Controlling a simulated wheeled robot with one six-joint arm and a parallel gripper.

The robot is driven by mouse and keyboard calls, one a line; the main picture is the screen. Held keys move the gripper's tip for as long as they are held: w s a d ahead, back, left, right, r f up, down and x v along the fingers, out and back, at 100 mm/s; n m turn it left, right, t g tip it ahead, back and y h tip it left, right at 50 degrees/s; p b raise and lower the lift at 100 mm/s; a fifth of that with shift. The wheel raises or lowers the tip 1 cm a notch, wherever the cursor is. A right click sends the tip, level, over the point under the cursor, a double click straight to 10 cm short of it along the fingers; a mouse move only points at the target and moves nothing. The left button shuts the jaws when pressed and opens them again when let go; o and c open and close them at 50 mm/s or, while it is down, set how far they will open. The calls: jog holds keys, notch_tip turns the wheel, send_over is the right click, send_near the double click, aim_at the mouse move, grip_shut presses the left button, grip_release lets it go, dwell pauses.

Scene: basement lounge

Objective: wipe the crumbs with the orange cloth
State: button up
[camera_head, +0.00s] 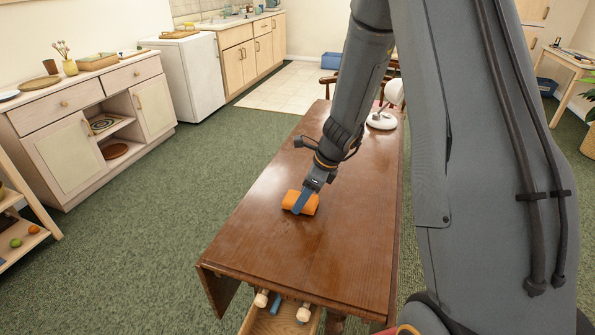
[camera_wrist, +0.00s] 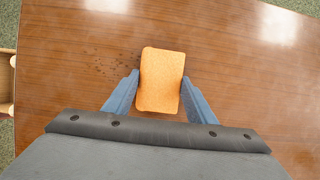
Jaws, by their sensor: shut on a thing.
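The orange cloth (camera_head: 301,202) is a thick folded pad on the brown wooden table (camera_head: 335,250). It also shows in the wrist view (camera_wrist: 161,80), lying between my two blue fingers. My gripper (camera_head: 304,198) is shut on the cloth, pointing down at the tabletop. In the wrist view my gripper (camera_wrist: 160,97) has one finger at each side of the cloth. Small dark crumbs (camera_wrist: 118,60) lie scattered on the table just left of the cloth in the wrist view. I cannot make out the crumbs clearly in the head view.
An open drawer (camera_head: 280,318) with pale knobs sticks out at the near end. A sideboard (camera_head: 90,120) stands to the left across green carpet. The tabletop around the cloth is mostly clear.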

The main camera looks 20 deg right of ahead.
jog(key=shift+s+a+r+p, duration=0.1)
jog(key=shift+a+r+p, duration=0.1)
jog(key=shift+r, duration=0.2)
jog(key=shift+s+a+r+p, duration=0.1)
jog(key=shift+r+p, duration=0.1)
jog(key=shift+r, duration=0.2)
jog(key=shift+w+p+v, duration=0.2)
jog(key=shift+p+v, duration=0.85)
jog(key=shift+p, duration=0.05)
notch_tip(320, 180, up, 4)
jog(key=p, duration=0.4)
jog(key=shift+a+p, duration=0.1)
jog(key=shift+p, duration=0.45)
